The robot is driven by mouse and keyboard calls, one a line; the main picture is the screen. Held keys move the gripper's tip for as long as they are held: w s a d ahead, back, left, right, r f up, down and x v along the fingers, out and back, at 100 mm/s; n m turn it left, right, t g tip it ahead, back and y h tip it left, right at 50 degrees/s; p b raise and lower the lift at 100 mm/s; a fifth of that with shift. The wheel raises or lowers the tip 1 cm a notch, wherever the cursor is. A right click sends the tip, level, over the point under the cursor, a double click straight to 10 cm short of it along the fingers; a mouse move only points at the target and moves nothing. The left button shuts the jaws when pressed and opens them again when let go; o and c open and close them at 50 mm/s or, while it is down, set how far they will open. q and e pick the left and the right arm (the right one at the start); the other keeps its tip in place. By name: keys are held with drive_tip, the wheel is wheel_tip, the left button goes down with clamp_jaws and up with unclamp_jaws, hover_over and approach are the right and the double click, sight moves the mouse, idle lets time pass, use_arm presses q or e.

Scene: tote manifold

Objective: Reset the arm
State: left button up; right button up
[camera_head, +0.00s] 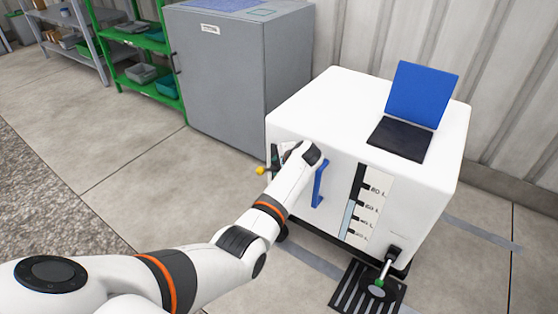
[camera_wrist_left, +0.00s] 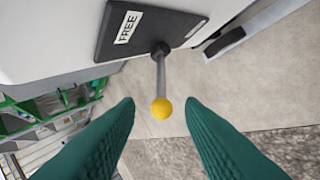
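My left arm reaches from the lower left to the side of the white tote (camera_head: 340,110). My left gripper (camera_wrist_left: 160,103) is open, with its two teal fingers apart. A lever with a yellow ball knob (camera_wrist_left: 161,110) sticks out from a dark plate marked FREE (camera_wrist_left: 150,28). In the wrist view the knob appears in the gap between the fingertips, with visible space on both sides. The yellow knob also shows in the head view (camera_head: 261,171), beside my wrist, which hides most of the gripper. My right gripper is not in view.
The tote's front has a blue handle (camera_head: 319,185), a level scale (camera_head: 362,208) and a lower valve (camera_head: 384,273) above a black floor grate (camera_head: 366,291). A blue and black panel (camera_head: 423,95) sits on top. A grey cabinet (camera_head: 235,75) and green shelf (camera_head: 140,45) stand behind. Floor at left is clear.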

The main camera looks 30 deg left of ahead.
use_arm(q)
drive_tip(key=shift+s+d+r, duration=0.15)
drive_tip(key=shift+d+r, duration=0.2)
idle(0.3)
